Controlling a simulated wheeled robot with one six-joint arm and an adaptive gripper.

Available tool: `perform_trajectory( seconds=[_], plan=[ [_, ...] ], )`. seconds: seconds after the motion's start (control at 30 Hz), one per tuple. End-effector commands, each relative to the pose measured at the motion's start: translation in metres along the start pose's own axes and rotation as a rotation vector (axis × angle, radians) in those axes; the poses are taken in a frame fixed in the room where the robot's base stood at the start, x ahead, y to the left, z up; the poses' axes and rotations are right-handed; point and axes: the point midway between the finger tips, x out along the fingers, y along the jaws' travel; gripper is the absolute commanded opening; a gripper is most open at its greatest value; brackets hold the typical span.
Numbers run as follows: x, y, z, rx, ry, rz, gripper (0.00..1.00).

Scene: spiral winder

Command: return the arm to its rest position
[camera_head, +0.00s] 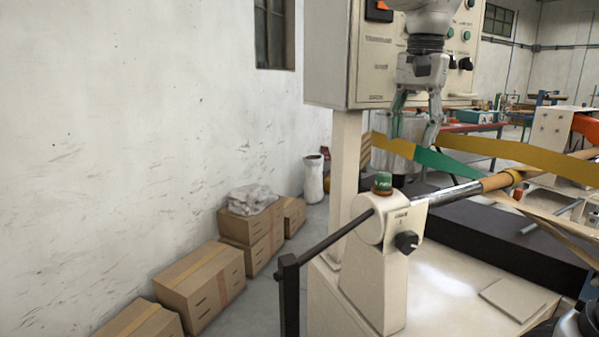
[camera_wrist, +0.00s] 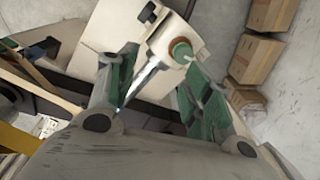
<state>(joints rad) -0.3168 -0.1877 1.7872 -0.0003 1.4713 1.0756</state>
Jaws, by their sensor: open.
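My gripper (camera_head: 415,128) hangs down from my arm at the upper right of the head view, in front of the cream control box (camera_head: 340,50). Its fingers are apart with nothing held between them. Below it stands the winder's cream post (camera_head: 378,285) with a green button (camera_head: 383,183) on top and a black knob (camera_head: 406,242). In the wrist view my gripper (camera_wrist: 155,95) shows its two green-padded fingers spread wide. The green button (camera_wrist: 181,50) and the metal shaft (camera_wrist: 142,80) show between and beyond them.
A yellow and green band (camera_head: 455,165) runs across behind and beside my fingers. The shaft (camera_head: 445,195) extends to the right from the post. Cardboard boxes (camera_head: 200,280) line the white wall at left. The floor between boxes and machine is clear.

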Motion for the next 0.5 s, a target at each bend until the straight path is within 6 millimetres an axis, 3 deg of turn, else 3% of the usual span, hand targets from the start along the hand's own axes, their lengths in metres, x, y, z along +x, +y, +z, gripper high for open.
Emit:
perform_trajectory(
  seconds=[0.1, 0.3, 0.5],
  plan=[
    [0.022, 0.059, 0.003, -0.168, 0.051, -0.057, 0.50],
    [0.076, 0.143, 0.020, -0.483, 0.179, -0.110, 0.50],
    [0.120, 0.189, 0.037, -0.690, 0.275, -0.106, 0.50]
  ],
)
